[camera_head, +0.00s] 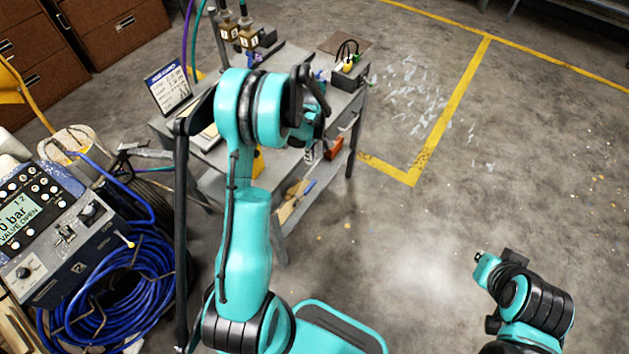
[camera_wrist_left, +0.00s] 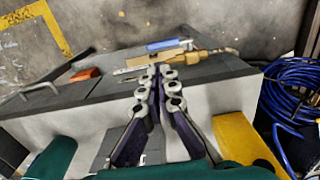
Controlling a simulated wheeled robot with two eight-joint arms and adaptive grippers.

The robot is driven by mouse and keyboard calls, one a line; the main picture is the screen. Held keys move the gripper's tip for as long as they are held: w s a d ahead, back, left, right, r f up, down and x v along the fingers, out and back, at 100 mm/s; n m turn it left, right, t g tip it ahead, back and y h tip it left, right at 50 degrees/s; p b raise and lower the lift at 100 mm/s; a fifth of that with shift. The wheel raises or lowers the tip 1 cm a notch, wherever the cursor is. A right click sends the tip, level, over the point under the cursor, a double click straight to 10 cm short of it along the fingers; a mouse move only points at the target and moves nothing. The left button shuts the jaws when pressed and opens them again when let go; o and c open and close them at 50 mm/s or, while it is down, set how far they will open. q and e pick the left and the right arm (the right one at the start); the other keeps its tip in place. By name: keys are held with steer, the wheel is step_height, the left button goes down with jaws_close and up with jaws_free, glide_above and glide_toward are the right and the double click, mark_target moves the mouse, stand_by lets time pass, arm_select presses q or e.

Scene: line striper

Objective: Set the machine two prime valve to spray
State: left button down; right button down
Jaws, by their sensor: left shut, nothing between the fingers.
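My right gripper cannot be made out; only right arm links show.
A coiled blue hose (camera_head: 130,285) lies beside the control unit and shows in the left wrist view (camera_wrist_left: 292,95). The grey bench (camera_head: 335,100) holds a sign (camera_head: 168,88) and small items. Yellow floor lines (camera_head: 450,110) mark open concrete at the right.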

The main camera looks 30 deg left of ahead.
mark_target(311, 184)
arm_select(q)
step_height(311, 184, down, 14)
steer(key=b, duration=0.3)
steer(key=shift+b, duration=0.35)
steer(key=shift+w, duration=0.1)
